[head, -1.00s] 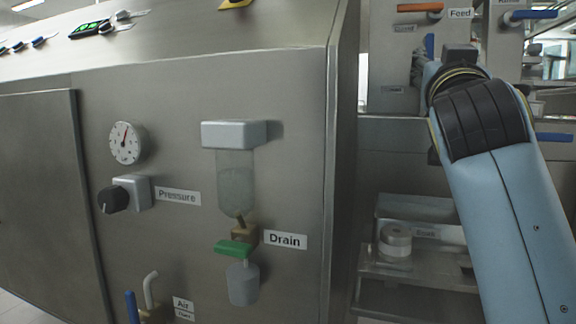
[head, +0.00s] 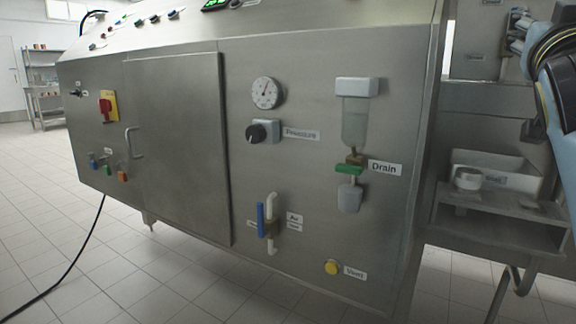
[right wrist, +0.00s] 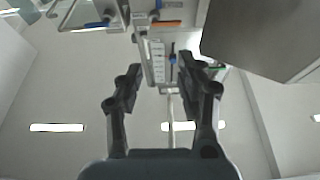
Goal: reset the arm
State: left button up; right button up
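My right arm (head: 553,70) shows at the right edge of the head view, light blue with a dark joint, beside the panel's right side. Its gripper is mostly cut off or hard to make out there. In the right wrist view my right gripper (right wrist: 160,78) has its two dark fingers spread apart with nothing between them. Beyond the fingertips are blue-handled valves (right wrist: 172,62) and an orange handle (right wrist: 168,24), apart from the fingers as far as I can tell. My left gripper is in neither view.
The steel machine panel carries a pressure gauge (head: 266,93), a black knob (head: 262,132), a green drain handle (head: 349,169) and a blue air valve (head: 261,220).

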jog(key=s+f+n+g+y, duration=0.2)
jog(key=s+f+g+y, duration=0.15)
jog(key=f, duration=0.95)
jog(key=s+f+n+g+y, duration=0.2)
jog(key=f+g, duration=0.2)
jog(key=f, duration=0.9)
jog(key=s+a+f+n+g+y, duration=0.1)
jog(key=s+a+f+g+y, duration=0.15)
jog(key=s+f, duration=0.5)
jog(key=s+a+f+n+g+y, duration=0.1)
jog(key=s+f+g, duration=0.35)
jog(key=s, duration=0.55)
jog(key=s+a+f+n+g+y, duration=0.1)
jog(key=s+a+f+g, duration=0.15)
jog(key=s+f, duration=0.5)
jog(key=s+d+f+g, duration=0.15)
jog(key=s+f, duration=0.25)
jog(key=f, duration=0.9)
jog(key=s+d+f, duration=0.2)
jog(key=s+f, duration=0.2)
jog(key=f, duration=0.8)
pick_arm(q)
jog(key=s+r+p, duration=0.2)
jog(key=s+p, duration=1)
jog(key=p, duration=0.2)
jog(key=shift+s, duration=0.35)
pick_arm(e)
jog(key=s+r, duration=0.1)
jog(key=s, duration=1.2)
jog(key=shift+s, duration=0.2)
